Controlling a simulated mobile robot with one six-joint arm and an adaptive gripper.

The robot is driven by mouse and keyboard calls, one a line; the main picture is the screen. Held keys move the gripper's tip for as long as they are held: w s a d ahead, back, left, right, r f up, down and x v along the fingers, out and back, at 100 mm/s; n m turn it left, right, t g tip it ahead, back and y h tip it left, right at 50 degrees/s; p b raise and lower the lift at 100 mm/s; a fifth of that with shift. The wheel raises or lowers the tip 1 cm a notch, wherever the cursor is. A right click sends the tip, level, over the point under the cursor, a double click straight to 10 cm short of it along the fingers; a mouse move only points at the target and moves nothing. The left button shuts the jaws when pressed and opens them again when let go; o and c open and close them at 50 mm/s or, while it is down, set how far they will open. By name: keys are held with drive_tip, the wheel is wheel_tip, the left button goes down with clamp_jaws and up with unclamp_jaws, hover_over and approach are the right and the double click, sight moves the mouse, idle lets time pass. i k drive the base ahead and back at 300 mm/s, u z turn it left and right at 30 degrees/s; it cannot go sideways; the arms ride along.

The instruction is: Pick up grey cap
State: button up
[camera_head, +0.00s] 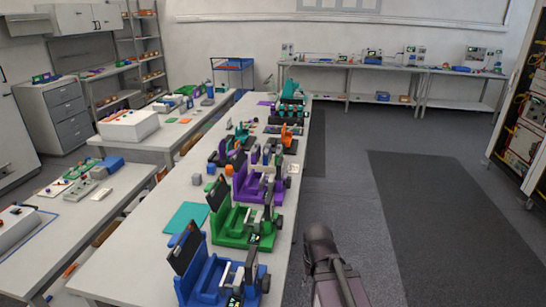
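I cannot clearly make out a grey cap. A small grey block (196,179) lies on the long white table (150,235), left of the purple device; it is too small to tell whether it is the cap. Blue (212,272), green (240,220) and purple (255,184) cycler-like devices stand in a row along the table's right side, with dark wheel-like parts on their right. A part of my arm shows at the bottom centre, right of the table. My gripper is not in view.
A teal sheet (187,217) lies flat left of the green device. An orange device (287,138) stands farther back. Side benches run along the left and back walls. An open equipment rack (528,130) stands at far right. The grey floor (400,130) right of the table is clear.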

sight(254, 151)
drive_tip(key=k, duration=1.3)
drive_tip(key=z, duration=0.5)
drive_tip(key=i, duration=0.9)
drive_tip(key=z, duration=0.65)
drive_tip(key=i, duration=1.6)
